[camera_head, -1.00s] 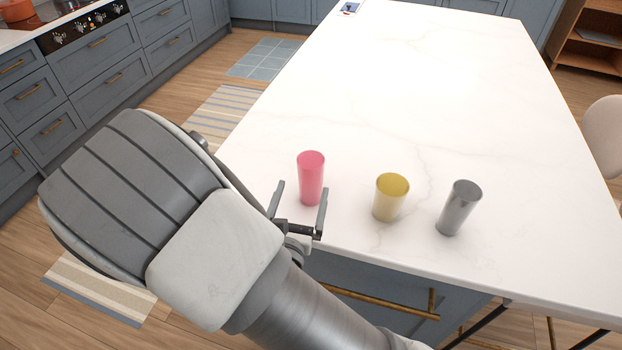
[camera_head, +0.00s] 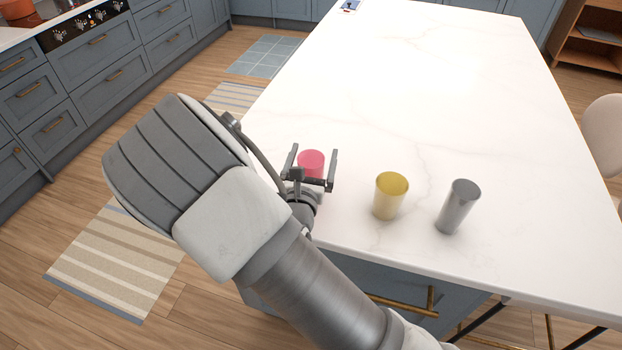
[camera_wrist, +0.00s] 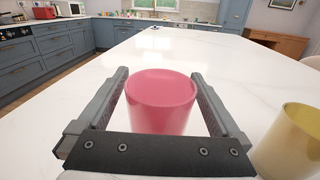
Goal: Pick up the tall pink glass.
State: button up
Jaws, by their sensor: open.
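The tall pink glass (camera_head: 311,161) stands upright on the white counter near its front left edge. In the head view its lower part is hidden behind my gripper (camera_head: 314,163). In the wrist view the pink glass (camera_wrist: 160,98) stands between the two fingers of my gripper (camera_wrist: 160,85), one on each side. The fingers are open, and a small gap shows between each finger and the upper part of the glass. The wrist view hides the bottom of the glass behind the gripper's dark crossbar.
A yellow glass (camera_head: 390,197) stands to the right of the pink one and also shows in the wrist view (camera_wrist: 293,142). A grey metallic cup (camera_head: 458,207) stands farther right. The white counter (camera_head: 430,90) is clear behind them.

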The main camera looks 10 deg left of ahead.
jog(key=shift+c, duration=0.2)
grip_shut()
jog(key=shift+r, duration=0.1)
dwell(0.4)
jog(key=shift+r, duration=0.5)
notch_tip(320, 180, up, 3)
jog(key=shift+r+p, duration=0.2)
jog(key=shift+p, duration=0.1)
jog(key=s+d+r+p, duration=0.5)
jog(key=d+p, duration=0.5)
jog(key=p, duration=0.2)
jog(key=shift+s+r, duration=0.35)
jog(key=shift+r, duration=0.4)
